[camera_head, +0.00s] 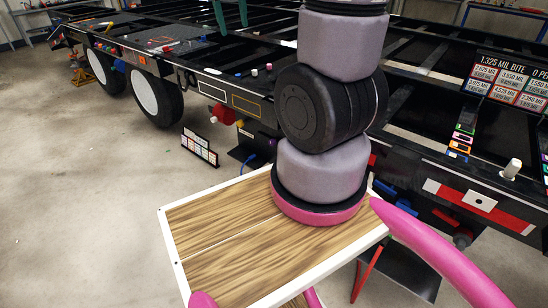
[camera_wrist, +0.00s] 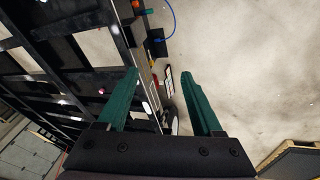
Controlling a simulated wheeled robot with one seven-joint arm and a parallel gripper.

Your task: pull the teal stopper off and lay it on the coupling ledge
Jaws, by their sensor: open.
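My gripper (camera_wrist: 160,72) shows in the wrist view with its two green fingers spread apart and nothing between them. A small black plate (camera_wrist: 155,46) juts from the trailer side beside a blue cable (camera_wrist: 170,22). It may be the coupling ledge; I cannot tell for sure.
The black trailer frame (camera_head: 262,100) runs across the head view, with wheels (camera_head: 150,97) at the left. A red round part (camera_head: 222,114) hangs on its side. A small card rack (camera_head: 200,147) stands on the floor. Bare concrete floor (camera_head: 80,200) is free at the left.

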